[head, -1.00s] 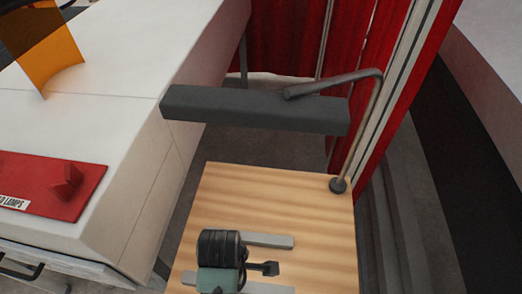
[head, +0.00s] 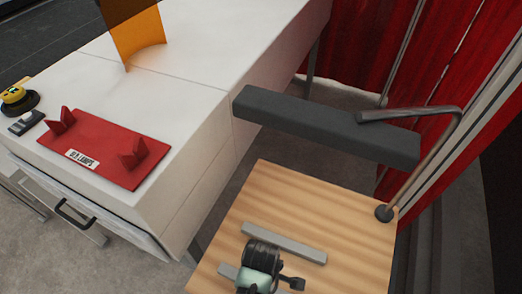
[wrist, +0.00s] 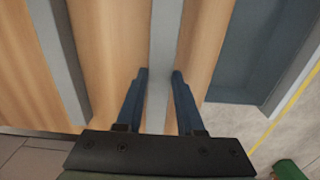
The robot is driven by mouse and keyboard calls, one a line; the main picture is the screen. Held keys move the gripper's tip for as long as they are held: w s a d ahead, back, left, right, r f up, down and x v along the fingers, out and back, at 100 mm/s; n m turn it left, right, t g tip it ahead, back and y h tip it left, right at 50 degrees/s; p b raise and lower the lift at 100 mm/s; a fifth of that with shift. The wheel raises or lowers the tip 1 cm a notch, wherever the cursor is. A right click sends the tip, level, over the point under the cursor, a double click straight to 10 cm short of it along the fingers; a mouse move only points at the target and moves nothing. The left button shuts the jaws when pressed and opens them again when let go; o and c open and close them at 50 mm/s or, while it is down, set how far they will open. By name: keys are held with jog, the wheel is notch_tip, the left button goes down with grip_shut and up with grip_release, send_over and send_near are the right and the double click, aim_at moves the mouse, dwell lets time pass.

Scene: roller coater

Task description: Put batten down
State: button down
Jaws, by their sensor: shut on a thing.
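The batten appears to be a thin grey strip (wrist: 164,35) between the two dark blue fingers of my gripper (wrist: 160,76) in the wrist view. The fingers are closed on its sides. In the head view its grey end (head: 227,270) shows left of my gripper, over the light wooden board (head: 300,195). My gripper and wrist hide the rest. I cannot tell whether the batten touches the board. A second grey strip (head: 284,243) lies on the board just beyond my gripper. It also shows at left in the wrist view (wrist: 58,60).
A dark grey bar (head: 325,125) on a bent metal arm (head: 415,110) spans beyond the board. A white cabinet (head: 200,130) stands left, with a red lamp holder plate (head: 100,150) and an orange shield (head: 140,35) on it. Red curtains (head: 350,50) hang behind.

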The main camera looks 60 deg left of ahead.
jog(key=shift+f, duration=0.8)
jog(key=shift+f, duration=0.15)
jog(key=c, duration=0.5)
grip_release()
notch_tip(320, 180, up, 12)
jog(key=shift+r, duration=0.15)
